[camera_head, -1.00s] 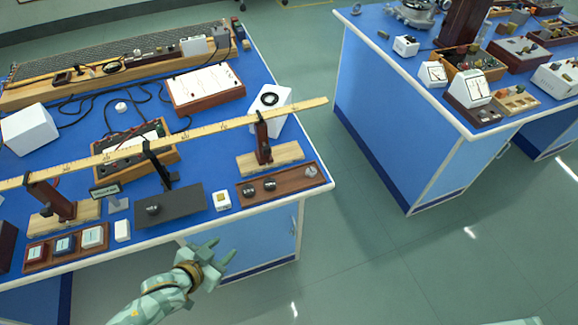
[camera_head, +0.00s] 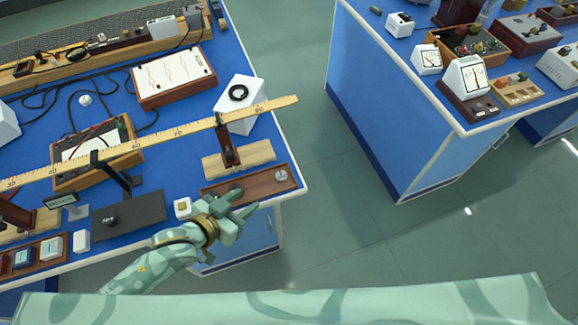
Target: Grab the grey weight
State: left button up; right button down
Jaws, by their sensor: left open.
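A small silver-grey weight (camera_head: 281,175) sits at the right end of a brown wooden tray (camera_head: 262,183) near the front right corner of the left bench. A darker weight (camera_head: 236,190) on the same tray is partly hidden by my left gripper (camera_head: 246,200). That gripper is open and comes in from below left, with its fingers over the tray's front left part, to the left of the silver-grey weight. I cannot tell its exact height above the tray or whether it touches the darker weight. My right gripper is not in view.
A long wooden ruler (camera_head: 150,141) on stands crosses the bench behind the tray. A black plate with a dark weight (camera_head: 110,219) and a small white block (camera_head: 183,207) lie left of the tray. Open floor separates this bench from the right bench (camera_head: 400,110).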

pick_arm(q)
jog(key=b, duration=0.3)
send_near(280, 176)
jog(key=shift+x, duration=1.25)
jog(key=shift+w+d+f, duration=0.3)
jog(key=shift+w, duration=0.05)
jog(key=b+x, duration=0.2)
jog(key=x, duration=0.2)
jog(key=shift+w+d+f, duration=0.15)
jog(key=shift+d, duration=0.05)
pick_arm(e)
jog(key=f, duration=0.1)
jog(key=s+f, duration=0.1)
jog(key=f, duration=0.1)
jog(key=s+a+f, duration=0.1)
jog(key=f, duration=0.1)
pick_arm(q)
jog(key=c, duration=0.8)
